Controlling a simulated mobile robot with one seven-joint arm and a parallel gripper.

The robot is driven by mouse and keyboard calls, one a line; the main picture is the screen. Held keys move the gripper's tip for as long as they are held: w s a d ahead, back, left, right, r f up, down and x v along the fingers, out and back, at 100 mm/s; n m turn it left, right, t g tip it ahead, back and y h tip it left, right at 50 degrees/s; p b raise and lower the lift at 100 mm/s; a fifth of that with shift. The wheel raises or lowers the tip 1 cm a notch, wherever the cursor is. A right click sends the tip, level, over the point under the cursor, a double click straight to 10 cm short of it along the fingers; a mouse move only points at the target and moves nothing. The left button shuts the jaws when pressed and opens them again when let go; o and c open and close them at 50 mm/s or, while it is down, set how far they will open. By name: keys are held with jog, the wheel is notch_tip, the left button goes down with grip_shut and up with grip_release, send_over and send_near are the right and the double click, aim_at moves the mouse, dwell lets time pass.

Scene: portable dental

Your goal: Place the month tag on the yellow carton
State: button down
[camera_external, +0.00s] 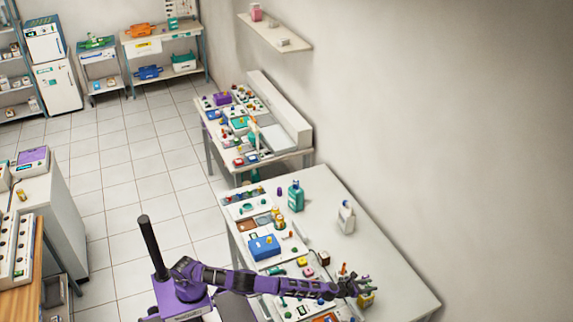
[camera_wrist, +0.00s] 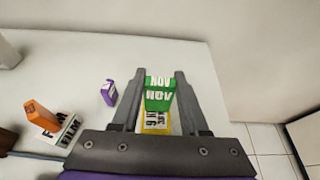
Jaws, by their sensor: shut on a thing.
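The green month tag (camera_wrist: 160,94), lettered NOV, is between the two fingers of my gripper (camera_wrist: 161,84) in the wrist view. My gripper is shut on it. The yellow carton (camera_wrist: 156,128), with dark print on a pale face, shows just below the tag in that view, between the fingers. I cannot tell whether tag and carton touch. In the external view my gripper (camera_external: 361,284) is over the right part of the near table, with the yellow carton (camera_external: 367,300) right by it. The tag cannot be made out there.
In the wrist view, a small purple box (camera_wrist: 108,92) stands left of the fingers. Further left is an orange piece (camera_wrist: 41,115) by a white FILM block (camera_wrist: 66,132). A blue box (camera_external: 264,247) and bottles (camera_external: 296,197) stand further back.

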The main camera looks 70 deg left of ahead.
jog(key=shift+f, duration=1)
jog(key=shift+f, duration=0.1)
jog(key=shift+c, duration=2.1)
grip_release()
jog(key=shift+r, duration=0.25)
jog(key=shift+s, duration=0.3)
jog(key=b+v, duration=0.1)
jog(key=v, duration=1)
jog(key=shift+s, duration=0.15)
